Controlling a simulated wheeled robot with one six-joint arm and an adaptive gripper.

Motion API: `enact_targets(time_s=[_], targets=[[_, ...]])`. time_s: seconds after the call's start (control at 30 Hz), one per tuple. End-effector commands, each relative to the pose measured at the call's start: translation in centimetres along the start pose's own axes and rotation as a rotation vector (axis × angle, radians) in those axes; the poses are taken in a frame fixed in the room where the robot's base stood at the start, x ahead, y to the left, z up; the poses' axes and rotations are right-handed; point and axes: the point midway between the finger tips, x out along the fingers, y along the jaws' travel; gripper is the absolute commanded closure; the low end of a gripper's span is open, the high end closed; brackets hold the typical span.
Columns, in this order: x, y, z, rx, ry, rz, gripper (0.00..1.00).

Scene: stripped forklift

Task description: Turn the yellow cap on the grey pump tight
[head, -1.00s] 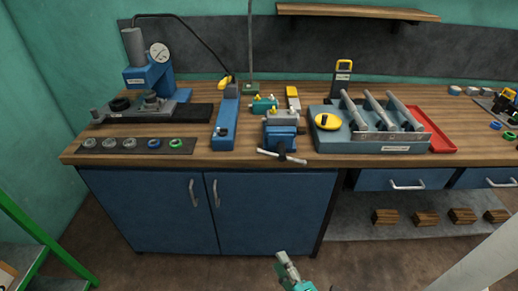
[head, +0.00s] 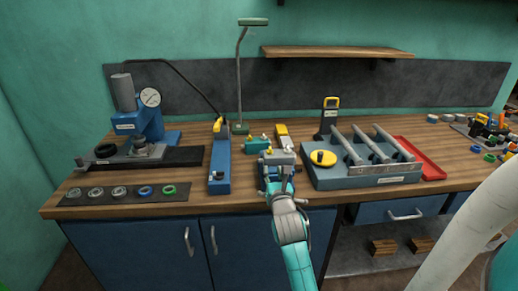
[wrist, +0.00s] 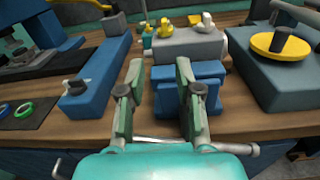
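The grey pump (head: 284,158) is a block at the blue vise (wrist: 188,88) near the front of the bench; it also shows in the wrist view (wrist: 188,45). A small yellow cap (wrist: 165,27) sits on its top left, beside a pale grey fitting (wrist: 206,23). I cannot tell how tight the cap is. My gripper (wrist: 158,68) is open and empty, its two fingers apart in front of the vise and pump, not on the cap. In the head view my gripper (head: 278,178) partly hides the vise.
Behind the pump is a teal block (head: 257,144) with yellow tops. A long blue tool (head: 220,165) lies left. Rings lie front left.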

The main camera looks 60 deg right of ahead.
Motion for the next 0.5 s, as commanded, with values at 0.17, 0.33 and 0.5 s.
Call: enact_targets(time_s=[0.17, 0.33, 0.5], targets=[[1.5, -1.2, 1.8, -0.095, -0.011, -0.033, 0.66], [2.8, -1.4, 1.9, -0.105, -0.011, -0.035, 0.66], [5.5, -1.4, 2.0, -0.104, -0.012, -0.035, 0.66]])
